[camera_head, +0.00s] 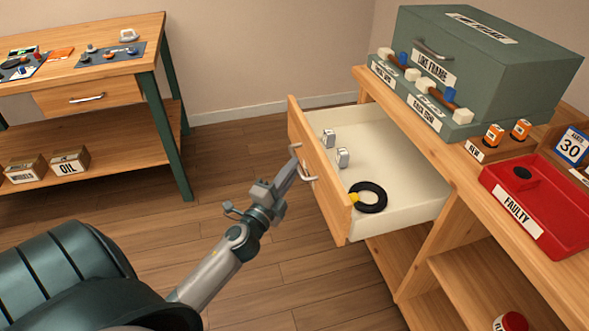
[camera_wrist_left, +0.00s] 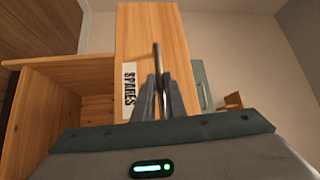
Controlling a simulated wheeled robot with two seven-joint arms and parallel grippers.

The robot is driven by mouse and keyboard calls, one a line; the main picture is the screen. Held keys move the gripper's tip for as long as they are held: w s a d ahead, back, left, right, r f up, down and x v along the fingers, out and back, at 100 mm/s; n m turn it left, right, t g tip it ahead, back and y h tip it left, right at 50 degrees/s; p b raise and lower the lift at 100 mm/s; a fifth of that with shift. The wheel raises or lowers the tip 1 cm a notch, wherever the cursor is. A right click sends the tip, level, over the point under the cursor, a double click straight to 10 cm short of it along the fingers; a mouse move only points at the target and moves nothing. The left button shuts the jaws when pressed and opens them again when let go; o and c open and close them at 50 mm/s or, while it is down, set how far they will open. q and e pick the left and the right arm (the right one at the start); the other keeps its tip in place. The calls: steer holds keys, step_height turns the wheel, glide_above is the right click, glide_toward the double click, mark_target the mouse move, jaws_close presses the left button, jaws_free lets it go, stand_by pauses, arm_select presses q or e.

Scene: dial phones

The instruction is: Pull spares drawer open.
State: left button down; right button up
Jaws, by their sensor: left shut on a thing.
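The spares drawer (camera_head: 400,215) stands well out of the right-hand wooden bench, with its white inside showing. Inside lie two small grey metal parts (camera_head: 328,138) and a black ring-shaped coil with a yellow piece (camera_head: 371,197). My left gripper (camera_head: 294,160) is at the drawer's wooden front and is shut on its metal handle (camera_head: 308,176). In the left wrist view the fingers (camera_wrist_left: 158,98) close around the handle bar (camera_wrist_left: 157,58), beside the "SPARES" label (camera_wrist_left: 129,91). My right gripper is not in view.
On the bench top are a grey-green case (camera_head: 490,60), a red "FAULTY" tray (camera_head: 540,205) and orange-capped items in a "NEW" holder (camera_head: 494,136). Open shelves are below the drawer. Another table (camera_head: 90,70) stands at the back left. Wooden floor between them is clear.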

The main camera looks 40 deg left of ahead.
arm_select(q)
steer(key=c, duration=1.9)
jaws_free()
steer(key=shift+o, duration=0.4)
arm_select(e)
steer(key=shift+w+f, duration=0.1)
arm_select(q)
steer(key=shift+s, duration=0.1)
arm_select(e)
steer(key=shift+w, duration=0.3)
